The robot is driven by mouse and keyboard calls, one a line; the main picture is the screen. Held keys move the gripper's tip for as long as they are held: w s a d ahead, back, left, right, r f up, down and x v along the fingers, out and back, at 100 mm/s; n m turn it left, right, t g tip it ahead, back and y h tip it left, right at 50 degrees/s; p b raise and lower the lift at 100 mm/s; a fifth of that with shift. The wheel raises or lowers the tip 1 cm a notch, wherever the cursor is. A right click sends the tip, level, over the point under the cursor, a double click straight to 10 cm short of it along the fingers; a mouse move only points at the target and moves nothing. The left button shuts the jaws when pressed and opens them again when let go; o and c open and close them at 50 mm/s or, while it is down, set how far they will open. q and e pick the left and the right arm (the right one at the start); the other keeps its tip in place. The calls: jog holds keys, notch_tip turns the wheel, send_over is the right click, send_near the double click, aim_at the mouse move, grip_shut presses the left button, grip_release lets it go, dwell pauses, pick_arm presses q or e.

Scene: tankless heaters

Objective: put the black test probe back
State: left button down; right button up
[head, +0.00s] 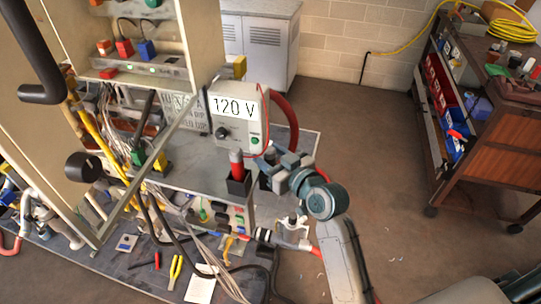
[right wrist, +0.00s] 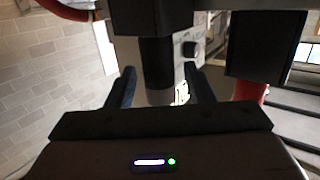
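The black test probe (right wrist: 157,62) shows in the right wrist view, between the two fingers of my right gripper (right wrist: 163,82). There is a gap on both sides of it, so the fingers look open around it. Its far end meets a dark block; I cannot tell how it sits there. In the head view my right gripper (head: 268,157) is just right of the red probe (head: 237,160), below the meter, and hides the black probe. The red probe stands upright in a black holder (head: 238,183). The white meter (head: 236,113) reads 120 V. My left gripper is not in view.
An open cabinet (head: 130,35) with wires and a slanted metal bar (head: 150,160) lies left. A red cable (head: 291,125) loops right of the meter. Pliers (head: 175,270) and a paper (head: 200,287) lie on the dark mat.

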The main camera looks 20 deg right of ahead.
jog(key=shift+r, duration=0.15)
jog(key=b+v, duration=0.2)
jog(key=v, duration=1)
jog(key=shift+b, duration=0.3)
jog(key=w+d+f+m+g+h, duration=0.2)
jog(key=d+f, duration=0.2)
jog(key=f, duration=1.1)
jog(key=w+d+f+m+g+h, duration=0.1)
jog(key=w+d+f+g+h, duration=0.15)
jog(key=f, duration=1.25)
jog(key=s+d+f+g, duration=0.1)
jog(key=s+f, duration=0.2)
jog(key=f, duration=0.4)
jog(key=s+d+f+m+g+h, duration=0.1)
jog(key=s+d+f, duration=0.15)
jog(key=f, duration=0.45)
jog(key=s+d+f+g, duration=0.1)
jog(key=s+f+g, duration=0.1)
jog(key=s+f, duration=0.35)
jog(key=s+f+g, duration=0.3)
jog(key=s+f, duration=0.8)
jog(key=s, duration=0.4)
jog(key=s+f+g, duration=0.3)
jog(key=s+f, duration=0.8)
jog(key=s, duration=0.5)
jog(key=shift+s+a+f+h, duration=0.2)
jog(key=shift+f+h, duration=0.15)
jog(key=shift+h, duration=0.1)
